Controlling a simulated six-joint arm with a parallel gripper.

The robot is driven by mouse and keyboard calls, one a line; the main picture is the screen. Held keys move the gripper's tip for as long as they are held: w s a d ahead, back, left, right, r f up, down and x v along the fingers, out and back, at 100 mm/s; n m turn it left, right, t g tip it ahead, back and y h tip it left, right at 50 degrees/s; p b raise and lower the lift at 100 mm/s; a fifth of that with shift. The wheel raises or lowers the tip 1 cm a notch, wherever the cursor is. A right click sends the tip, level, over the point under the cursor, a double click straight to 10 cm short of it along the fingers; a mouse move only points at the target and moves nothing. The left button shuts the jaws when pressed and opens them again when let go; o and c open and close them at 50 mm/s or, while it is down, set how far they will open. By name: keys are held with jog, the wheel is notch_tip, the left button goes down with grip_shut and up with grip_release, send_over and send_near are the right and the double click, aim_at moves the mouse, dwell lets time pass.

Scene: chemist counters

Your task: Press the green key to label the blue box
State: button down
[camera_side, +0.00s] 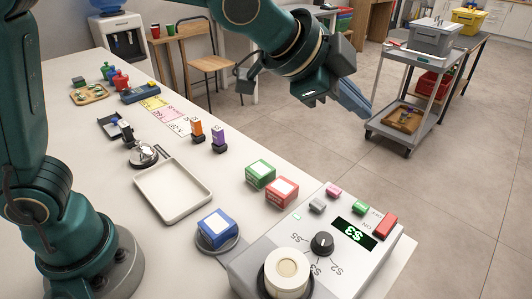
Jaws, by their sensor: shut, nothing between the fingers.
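The blue box (217,227) with a white top sits on a round grey pad (232,246) at the left of the labelling machine (257,263). The green key (360,207) is on the machine's top, between a pink key (333,191) and a larger red key (384,224); a grey key (317,205) is beside the pink one. A dark display (354,233) shows green characters like "S3", upside down. A black dial (322,243) and a pale roll (287,270) are nearby. My gripper (362,106) is shut and empty, well above and behind the machine, touching none of these.
A green box (260,172) and a red box (284,190) stand behind the machine. A white tray (150,193), a silver bell (143,154), orange (197,131) and purple (219,139) items are to the left. A grey cart (412,120) stands beyond the counter.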

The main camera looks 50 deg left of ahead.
aim_at(361, 208)
jog(key=shift+m+g, duration=0.5)
jog(key=shift+g, duration=0.1)
jog(key=d+f, duration=0.4)
jog(key=shift+s+f, duration=0.1)
jog(key=shift+s, duration=0.3)
jog(key=shift+f, duration=4.4)
jog(key=shift+f, duration=0.45)
